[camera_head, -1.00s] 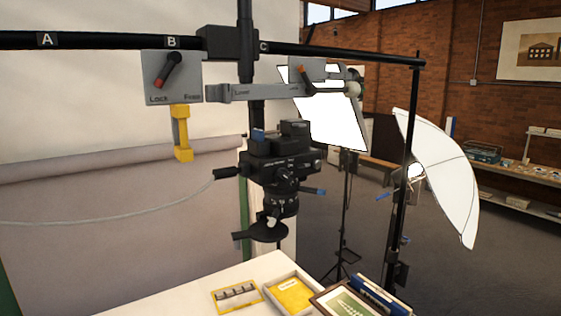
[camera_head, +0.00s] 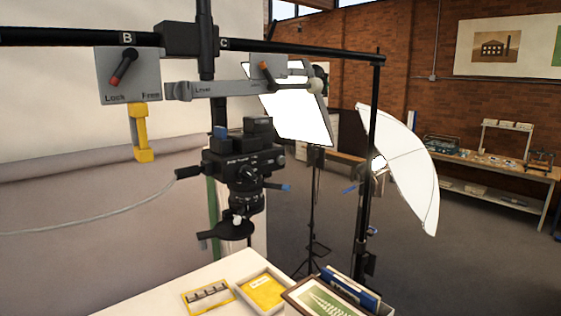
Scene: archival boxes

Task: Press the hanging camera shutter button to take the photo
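The hanging camera (camera_head: 238,160) is a black body slung lens-down under the overhead rail, in the middle of the view. A grey cable (camera_head: 90,226) runs from the left and ends in a black plug (camera_head: 188,172) at the camera's left side. A small blue piece (camera_head: 219,132) stands on the camera's top left, and a blue-tipped lever (camera_head: 280,187) sticks out at its right. I cannot tell which part is the shutter button. My gripper is not in view.
A black rail (camera_head: 300,48) crosses above the camera. A grey lock plate (camera_head: 115,88) with a red-tipped lever and a yellow handle (camera_head: 141,135) hangs at left. Below, a white table (camera_head: 175,290) holds a yellow-lined tray (camera_head: 262,290) and a framed picture (camera_head: 322,302). A white umbrella (camera_head: 405,165) stands at right.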

